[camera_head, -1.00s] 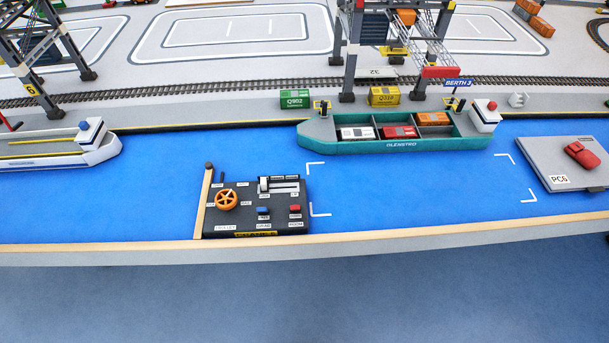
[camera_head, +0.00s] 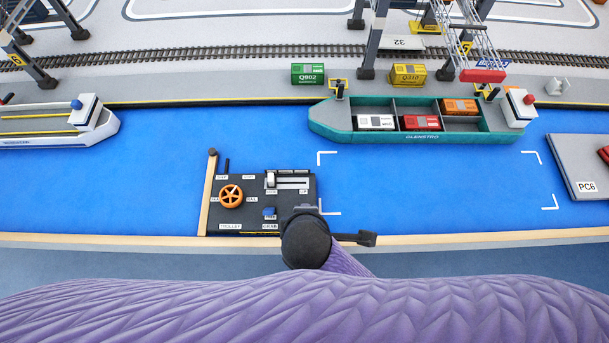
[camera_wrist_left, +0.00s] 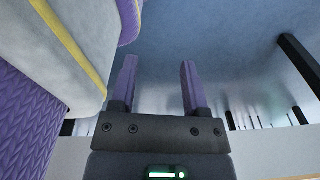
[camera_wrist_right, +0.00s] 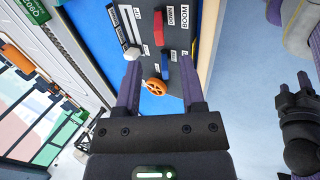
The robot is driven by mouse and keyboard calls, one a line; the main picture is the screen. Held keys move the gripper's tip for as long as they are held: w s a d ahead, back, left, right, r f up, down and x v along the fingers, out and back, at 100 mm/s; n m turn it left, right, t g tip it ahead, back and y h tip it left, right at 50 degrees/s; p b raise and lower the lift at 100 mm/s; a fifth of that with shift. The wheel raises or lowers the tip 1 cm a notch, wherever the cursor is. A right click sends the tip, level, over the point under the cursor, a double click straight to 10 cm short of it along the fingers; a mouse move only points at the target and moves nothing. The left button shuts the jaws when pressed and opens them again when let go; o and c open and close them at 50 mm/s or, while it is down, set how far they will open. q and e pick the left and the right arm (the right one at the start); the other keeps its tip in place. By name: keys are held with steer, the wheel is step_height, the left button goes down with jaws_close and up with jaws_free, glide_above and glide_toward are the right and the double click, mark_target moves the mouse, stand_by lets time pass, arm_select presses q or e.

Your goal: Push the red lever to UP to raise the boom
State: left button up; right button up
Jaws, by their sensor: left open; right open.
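In the right wrist view the red lever (camera_wrist_right: 158,28) sits on the dark control panel (camera_wrist_right: 146,40) beside BOOM and DOWN labels. The blue lever (camera_wrist_right: 166,66) is just below it in that picture. My right gripper (camera_wrist_right: 160,82) is open and empty, above the panel; the orange wheel (camera_wrist_right: 155,87) shows between its fingers. In the head view a dark and purple arm part of mine covers the panel's near right corner and hides the red lever. The blue lever (camera_head: 269,212) shows there. My left gripper (camera_wrist_left: 157,75) is open and empty, away from the panel.
A wooden rail (camera_head: 450,236) runs along the near edge. A teal ship (camera_head: 370,132) with containers lies behind the panel, and a grey PC6 slab (camera_head: 582,165) is at right. Blue water between is clear.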

steer(key=b+x, duration=0.5)
steer(key=x, duration=0.4)
steer(key=shift+w+f, duration=0.15)
steer(key=shift+f, duration=0.05)
steer(key=shift+w, duration=0.1)
jaws_close()
